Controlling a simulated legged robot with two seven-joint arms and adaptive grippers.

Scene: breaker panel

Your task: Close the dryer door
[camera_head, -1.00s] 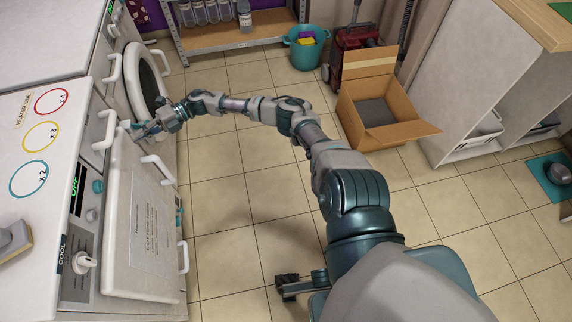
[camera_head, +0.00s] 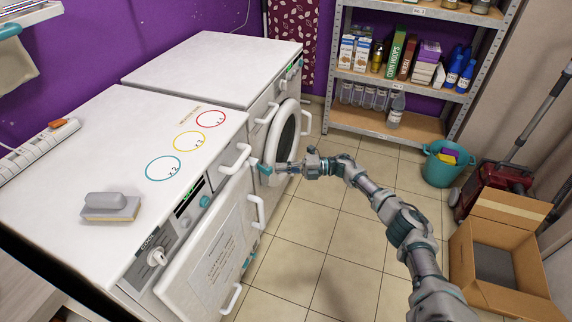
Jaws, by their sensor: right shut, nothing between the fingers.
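The near white machine (camera_head: 95,145), with coloured rings on its top and a control panel, looks like the dryer. Its white door (camera_head: 212,262), bearing a printed sheet and handles, appears to stand ajar from the front; how far is hard to tell. My right gripper (camera_head: 264,169) is shut and empty. It is beside the far upper corner of this door, near the upper handle (camera_head: 236,158); contact cannot be told. My left gripper is out of view.
The far white machine (camera_head: 213,65) has a round door (camera_head: 285,135) standing open close to my right gripper. A sponge-like block (camera_head: 111,206) lies on the near machine. Shelves (camera_head: 385,122), a teal bucket (camera_head: 440,172) and an open cardboard box (camera_head: 482,226) are beyond. Tiled floor is clear between.

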